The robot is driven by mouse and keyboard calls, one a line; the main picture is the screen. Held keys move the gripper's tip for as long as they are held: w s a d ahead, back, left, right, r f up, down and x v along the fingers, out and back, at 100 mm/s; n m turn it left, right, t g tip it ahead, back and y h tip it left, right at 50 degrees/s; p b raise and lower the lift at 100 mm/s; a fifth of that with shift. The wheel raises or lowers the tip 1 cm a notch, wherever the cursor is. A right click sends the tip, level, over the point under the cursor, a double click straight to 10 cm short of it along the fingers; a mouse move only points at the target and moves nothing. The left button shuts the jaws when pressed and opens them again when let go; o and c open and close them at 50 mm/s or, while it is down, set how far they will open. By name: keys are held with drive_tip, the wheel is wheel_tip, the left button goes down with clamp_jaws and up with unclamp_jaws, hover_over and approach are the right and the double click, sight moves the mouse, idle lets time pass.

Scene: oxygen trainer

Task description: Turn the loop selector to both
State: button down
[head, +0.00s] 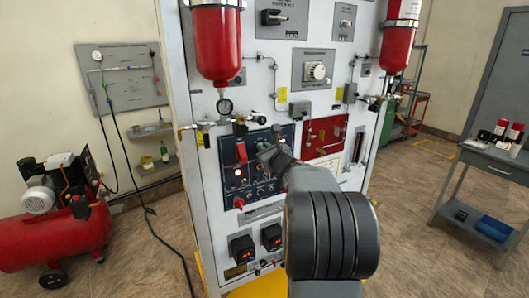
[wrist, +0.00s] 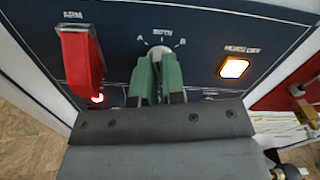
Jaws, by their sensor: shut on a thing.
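The loop selector (wrist: 160,49) is on a dark blue panel (wrist: 207,30), with marks reading A, BOTH and B around it. My gripper (wrist: 158,66) has its green fingers shut on the selector's knob, which they mostly hide. A pale part of the dial shows above the fingertips, just below the BOTH mark. I cannot tell which mark the knob points to. In the head view my gripper (head: 266,151) is at the blue panel (head: 284,186), and my arm hides part of it.
Right is a lit amber button (wrist: 234,68). A red panel (head: 325,136) with brass fittings adjoins. Two red cylinders (head: 216,45) (head: 398,45) hang above.

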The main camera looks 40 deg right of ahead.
drive_tip(key=shift+m, duration=1.6)
drive_tip(key=c, duration=1.2)
unclamp_jaws()
drive_tip(key=s+a+b, duration=0.1)
drive_tip(key=s, duration=1.2)
drive_tip(key=shift+s+a, duration=0.35)
drive_tip(key=shift+a, duration=0.05)
